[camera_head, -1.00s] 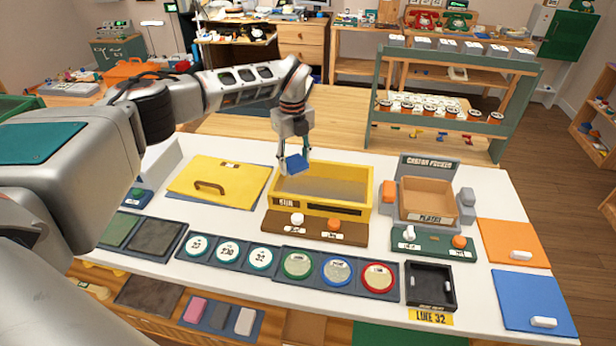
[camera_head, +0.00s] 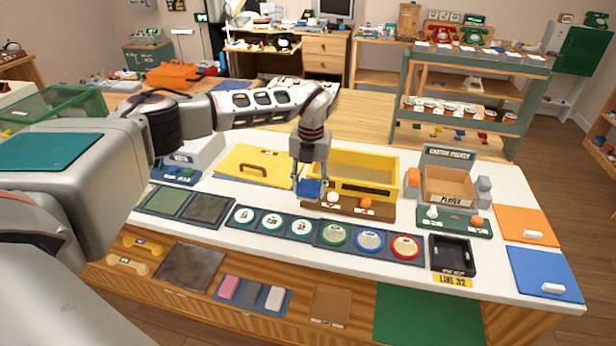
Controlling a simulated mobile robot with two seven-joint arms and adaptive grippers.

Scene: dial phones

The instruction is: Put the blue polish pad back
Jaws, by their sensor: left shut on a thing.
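My left gripper (camera_head: 310,181) is shut on a small blue block, which looks like the blue polish pad (camera_head: 310,189). It holds the pad above the white bench top, at the front left corner of the open yellow box. A blue-grey pad tray (camera_head: 286,308) lies on the lower wooden ledge in front of the bench. My right gripper is not in view.
A row of round dial plates (camera_head: 273,222) runs along the bench front. Yellow handsets (camera_head: 130,263), a dark mat (camera_head: 190,268) and a green mat (camera_head: 425,318) lie on the lower ledge.

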